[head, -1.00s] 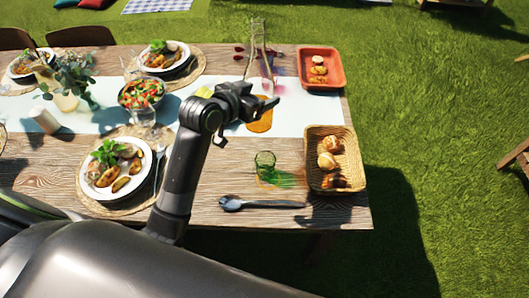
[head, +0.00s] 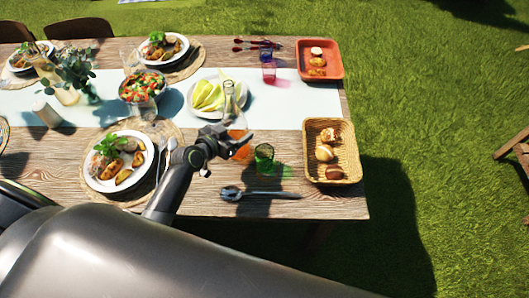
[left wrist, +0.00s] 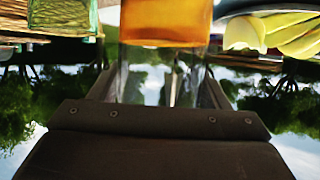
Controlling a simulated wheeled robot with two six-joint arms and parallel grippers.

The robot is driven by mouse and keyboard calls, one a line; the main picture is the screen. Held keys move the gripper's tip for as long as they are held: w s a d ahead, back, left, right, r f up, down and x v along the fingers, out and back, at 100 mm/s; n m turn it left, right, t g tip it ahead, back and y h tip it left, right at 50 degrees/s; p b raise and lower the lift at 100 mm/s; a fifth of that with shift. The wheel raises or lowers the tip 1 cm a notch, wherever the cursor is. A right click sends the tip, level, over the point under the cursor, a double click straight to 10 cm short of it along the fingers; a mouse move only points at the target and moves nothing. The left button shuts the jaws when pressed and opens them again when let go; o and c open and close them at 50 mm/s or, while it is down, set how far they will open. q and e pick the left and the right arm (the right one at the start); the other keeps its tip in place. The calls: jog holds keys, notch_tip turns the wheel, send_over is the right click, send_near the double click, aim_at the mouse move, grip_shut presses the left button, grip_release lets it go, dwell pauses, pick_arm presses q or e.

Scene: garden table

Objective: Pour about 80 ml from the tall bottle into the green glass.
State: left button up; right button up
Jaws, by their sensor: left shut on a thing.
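The tall bottle (head: 229,100) is clear glass with orange liquid in its lower part. My left gripper (head: 228,141) is shut on it and holds it about upright, just left of the green glass. Whether its base touches the table cannot be told. In the left wrist view, which looks upside down, the bottle (left wrist: 165,22) stands between the fingers with a level liquid line. The green glass (head: 264,157) stands upright on the bare wood; it also shows in the left wrist view (left wrist: 62,18), apart from the bottle. My right gripper is not in view.
A bread basket (head: 350,150) stands right of the glass, and a dark spoon (head: 262,194) lies in front. A plate of yellow-green slices (head: 203,112) is behind the bottle. A pink glass (head: 269,72) and red tray (head: 333,73) are farther back. A dinner plate (head: 92,182) is left.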

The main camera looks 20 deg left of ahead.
aim_at(226, 125)
pick_arm(q)
jog(key=shift+a+r+p, duration=0.1)
jog(key=shift+r+p, duration=0.2)
jog(key=shift+w+a+r+m+y+p, duration=0.1)
jog(key=shift+a+r+m+y+p, duration=0.15)
jog(key=shift+a+m+y+p, duration=0.3)
jog(key=a+f+m+y+b, duration=0.2)
jog(key=a, duration=0.1)
jog(key=w+a+f+m+t+y+b, duration=0.1)
jog(key=a+m+b, duration=0.1)
jog(key=m+b, duration=0.1)
jog(key=a+f+m+t+y+b, duration=0.1)
jog(key=a+f+m+y+b, duration=0.1)
jog(key=a+m+b, duration=0.1)
jog(key=shift+w+a+f+m+y, duration=0.2)
jog(key=shift+a+f+m+y, duration=0.05)
jog(key=shift+a+f+y, duration=0.1)
jog(key=shift+d+r+m, duration=0.15)
jog(key=shift+r+m, duration=0.15)
jog(key=shift+r, duration=0.25)
jog(key=shift+d+r+m+t+y+b, duration=0.1)
jog(key=shift+r+m+t+y+b, duration=0.15)
jog(key=shift+m+b, duration=0.2)
jog(key=shift+r, duration=0.3)
